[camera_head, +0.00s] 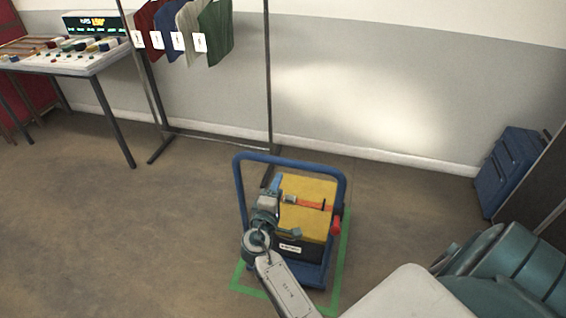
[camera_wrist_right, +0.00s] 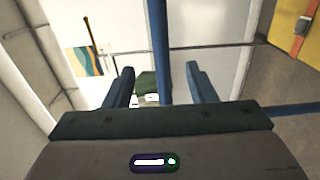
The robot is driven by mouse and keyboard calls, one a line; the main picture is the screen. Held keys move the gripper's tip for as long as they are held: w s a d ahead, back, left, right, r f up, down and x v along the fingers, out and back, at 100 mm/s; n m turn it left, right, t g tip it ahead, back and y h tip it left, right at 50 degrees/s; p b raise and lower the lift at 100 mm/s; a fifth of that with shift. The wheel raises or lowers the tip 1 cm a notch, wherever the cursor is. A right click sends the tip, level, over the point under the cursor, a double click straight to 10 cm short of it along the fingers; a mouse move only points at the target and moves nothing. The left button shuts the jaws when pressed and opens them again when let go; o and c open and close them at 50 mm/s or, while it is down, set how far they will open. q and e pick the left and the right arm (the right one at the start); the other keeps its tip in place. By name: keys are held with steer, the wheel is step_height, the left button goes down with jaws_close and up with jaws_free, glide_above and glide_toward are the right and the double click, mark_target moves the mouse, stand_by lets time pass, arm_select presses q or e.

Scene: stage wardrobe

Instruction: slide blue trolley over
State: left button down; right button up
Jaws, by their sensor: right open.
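The blue trolley (camera_head: 341,188) stands on the floor in the middle of the head view. A yellow and dark case with an orange strap (camera_head: 315,222) rides on it. Green floor tape (camera_head: 342,262) shows along its right side and front left corner. My right gripper (camera_head: 279,183) is in front of the case, below the top bar of the handle. In the right wrist view its two fingers (camera_wrist_right: 161,84) are apart, and a blue bar (camera_wrist_right: 159,40) shows between them. I cannot tell whether they touch it. My left gripper is not in view.
A clothes rack (camera_head: 268,75) with several tagged garments stands behind the trolley. A table with a control panel (camera_head: 75,62) is at the far left. A blue cabinet (camera_head: 508,165) stands at the right wall. The floor left of the trolley is clear.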

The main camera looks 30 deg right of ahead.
mark_target(286, 166)
steer(key=b+x, duration=0.1)
steer(key=x, duration=0.9)
steer(key=shift+w+d+f+b, duration=0.2)
steer(key=shift+w+b, duration=0.1)
steer(key=shift+w, duration=0.1)
steer(key=shift+w+d+r, duration=0.1)
steer(key=shift+w+d, duration=0.2)
steer(key=shift+d, duration=0.05)
steer(key=c, duration=1)
jaws_close()
